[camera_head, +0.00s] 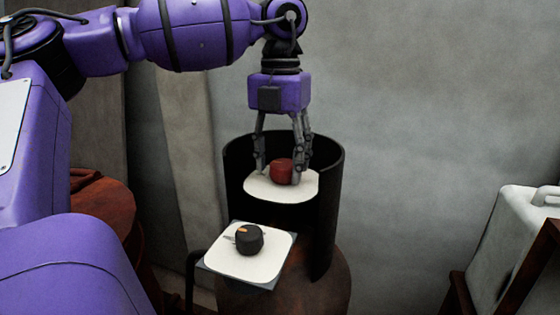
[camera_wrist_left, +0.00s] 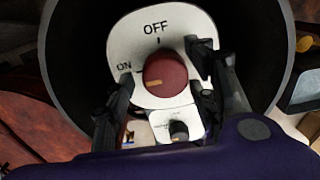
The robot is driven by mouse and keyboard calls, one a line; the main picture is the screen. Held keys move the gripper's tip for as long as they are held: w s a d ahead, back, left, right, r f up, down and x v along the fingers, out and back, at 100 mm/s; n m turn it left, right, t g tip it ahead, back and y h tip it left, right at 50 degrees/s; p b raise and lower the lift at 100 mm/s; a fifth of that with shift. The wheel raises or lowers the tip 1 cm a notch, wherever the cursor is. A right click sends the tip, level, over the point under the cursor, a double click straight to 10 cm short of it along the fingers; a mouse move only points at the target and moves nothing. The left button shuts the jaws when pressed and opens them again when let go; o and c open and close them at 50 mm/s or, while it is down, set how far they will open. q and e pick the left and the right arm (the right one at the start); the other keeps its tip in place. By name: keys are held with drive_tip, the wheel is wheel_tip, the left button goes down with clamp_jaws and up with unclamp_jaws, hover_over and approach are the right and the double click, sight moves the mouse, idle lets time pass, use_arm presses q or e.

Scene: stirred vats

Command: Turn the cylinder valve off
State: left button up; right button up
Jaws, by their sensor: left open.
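The red valve knob (camera_head: 281,171) sits on a white plate (camera_head: 268,195) inside a dark, open-fronted cylindrical guard (camera_head: 331,190). In the left wrist view the knob (camera_wrist_left: 166,74) has a tan mark near its lower left, toward the printed ON; OFF is printed above it on the plate (camera_wrist_left: 125,38). My left gripper (camera_head: 282,170) points down over the plate with its fingers apart on either side of the knob. It also shows in the left wrist view (camera_wrist_left: 162,85). I cannot tell whether any finger touches the knob. My right gripper is not in view.
A black knob (camera_head: 249,239) with an orange mark sits on a lower white plate (camera_head: 222,262) in front of the guard. A rusty body (camera_head: 330,285) stands below. A white container (camera_head: 520,235) is at the right. The guard's wall closely surrounds the gripper.

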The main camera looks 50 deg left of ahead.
use_arm(q)
drive_tip(key=shift+f, duration=0.4)
drive_tip(key=shift+d, duration=0.1)
drive_tip(key=c, duration=1.1)
